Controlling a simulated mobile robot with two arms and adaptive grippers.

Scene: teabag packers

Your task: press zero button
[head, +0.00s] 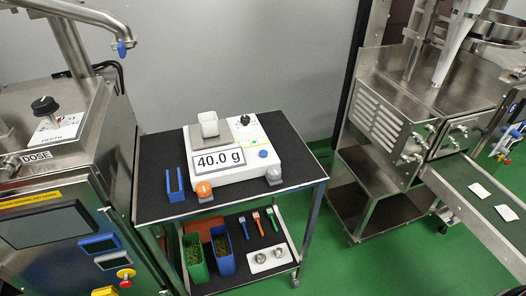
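A white scale (236,169) stands on the black top of a cart in the head view. Its display (219,161) reads 40.0 g. A small white cup (209,124) sits on its metal pan. A blue round button (263,154) is right of the display, near a small green light. An orange round part (204,190) is at the scale's front left and a grey round part (273,176) at its front right. I cannot read which of these is the zero button. Neither of my grippers is in view.
A blue U-shaped tool (174,184) stands left of the scale. The cart's lower shelf holds a green bin (195,259), a blue bin (222,252) and small tools. Steel machines stand left and right. Green floor (335,252) is open right of the cart.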

